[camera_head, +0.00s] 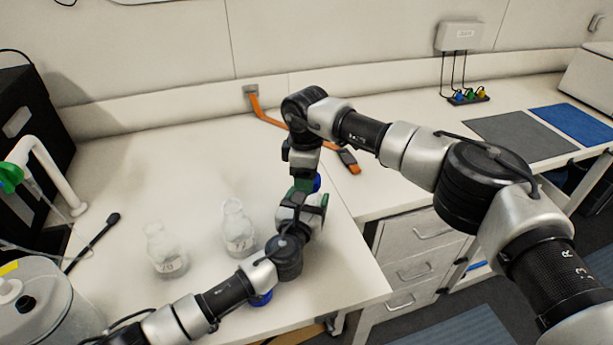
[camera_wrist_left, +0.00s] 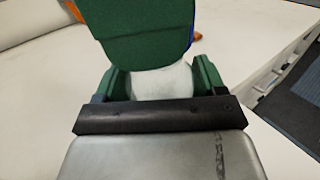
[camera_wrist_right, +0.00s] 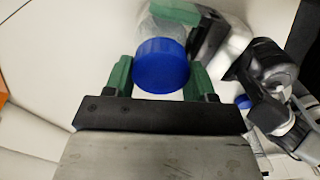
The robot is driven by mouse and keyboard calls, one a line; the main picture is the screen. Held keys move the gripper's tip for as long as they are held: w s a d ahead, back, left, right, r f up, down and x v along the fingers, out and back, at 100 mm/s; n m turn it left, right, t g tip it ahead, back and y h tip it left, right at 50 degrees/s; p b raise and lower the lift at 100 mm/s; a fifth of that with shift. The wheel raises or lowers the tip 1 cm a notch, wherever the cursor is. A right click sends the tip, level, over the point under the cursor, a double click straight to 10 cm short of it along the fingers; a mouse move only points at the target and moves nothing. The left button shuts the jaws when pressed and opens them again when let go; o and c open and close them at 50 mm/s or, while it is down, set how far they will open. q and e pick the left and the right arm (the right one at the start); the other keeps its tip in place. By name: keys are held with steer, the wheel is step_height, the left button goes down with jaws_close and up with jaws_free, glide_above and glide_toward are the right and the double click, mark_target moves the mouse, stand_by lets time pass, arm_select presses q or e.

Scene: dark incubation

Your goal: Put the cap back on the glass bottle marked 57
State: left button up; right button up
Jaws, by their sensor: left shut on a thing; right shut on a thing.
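A blue cap (camera_wrist_right: 162,66) is between the green fingers of my right gripper (camera_head: 306,184), which is shut on it; it also shows in the head view (camera_head: 317,183). A clear glass bottle (camera_wrist_left: 162,82) is between the fingers of my left gripper (camera_wrist_left: 163,78), which is shut on it, above the table. In the right wrist view the cap is in line with this bottle's top and looks to meet it; I cannot tell whether it is seated. The held bottle's marking is hidden. A green finger of my right gripper covers much of the left wrist view.
Two uncapped glass bottles (camera_head: 167,252) (camera_head: 238,230) stand left of my grippers; the left one's label looks like 20. Another blue cap (camera_head: 261,298) lies near the table's front, beside my left arm. An orange strap (camera_head: 265,113) lies behind. A tank (camera_head: 45,305) stands front left.

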steer(key=m, duration=0.3)
steer(key=shift+w+m, duration=0.15)
steer(key=shift+m, duration=0.25)
steer(key=o, duration=0.9)
steer(key=shift+r, duration=2.25)
steer(key=shift+c, duration=0.5)
